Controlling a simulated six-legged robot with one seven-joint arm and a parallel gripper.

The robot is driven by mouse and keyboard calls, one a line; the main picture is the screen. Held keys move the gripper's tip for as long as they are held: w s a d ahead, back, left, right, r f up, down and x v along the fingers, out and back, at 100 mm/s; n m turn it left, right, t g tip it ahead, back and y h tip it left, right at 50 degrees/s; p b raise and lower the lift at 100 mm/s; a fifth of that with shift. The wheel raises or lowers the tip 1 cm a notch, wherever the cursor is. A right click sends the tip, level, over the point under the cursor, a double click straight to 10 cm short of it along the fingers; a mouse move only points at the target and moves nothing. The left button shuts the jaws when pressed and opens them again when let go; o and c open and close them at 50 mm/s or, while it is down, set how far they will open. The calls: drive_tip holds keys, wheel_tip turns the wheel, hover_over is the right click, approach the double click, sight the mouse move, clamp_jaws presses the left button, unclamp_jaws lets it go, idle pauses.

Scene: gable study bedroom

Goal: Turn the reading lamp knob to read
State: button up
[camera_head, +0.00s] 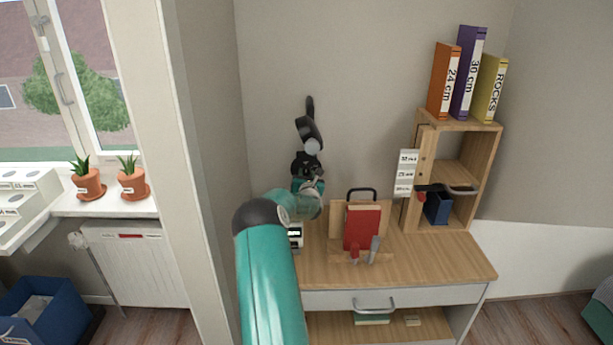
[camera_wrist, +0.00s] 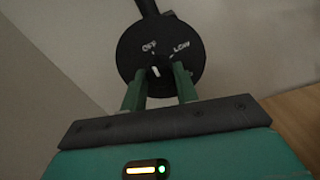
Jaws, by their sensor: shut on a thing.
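The reading lamp (camera_head: 308,130) is black and stands by the wall at the left of the desk; its base is hidden by my arm. In the wrist view its round black dial (camera_wrist: 160,45) shows white labels, "OFF" at upper left and a word like "LOW" at upper right. The dark knob (camera_wrist: 157,72), with a short white mark, sits at the dial's lower middle. My gripper (camera_wrist: 159,78) is shut on the knob, with a green finger on each side. The right finger partly covers another pale mark. In the head view my gripper (camera_head: 307,172) is in front of the lamp.
On the desk (camera_head: 420,262) a red book (camera_head: 362,228) stands in a wooden holder, right of my arm. A wooden shelf (camera_head: 488,155) with binders on top stands at the back right. Plant pots (camera_head: 132,184) are on the windowsill. The desk's front right is clear.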

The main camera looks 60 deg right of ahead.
drive_tip(key=shift+m, duration=0.3)
drive_tip(key=m, duration=0.3)
drive_tip(key=shift+w, duration=0.1)
drive_tip(key=m, duration=1.2)
drive_tip(key=shift+h, duration=0.3)
drive_tip(key=m, duration=0.6)
drive_tip(key=shift+m+g, duration=0.3)
drive_tip(key=shift+g, duration=0.1)
drive_tip(key=m, duration=0.6)
drive_tip(key=shift+a, duration=0.1)
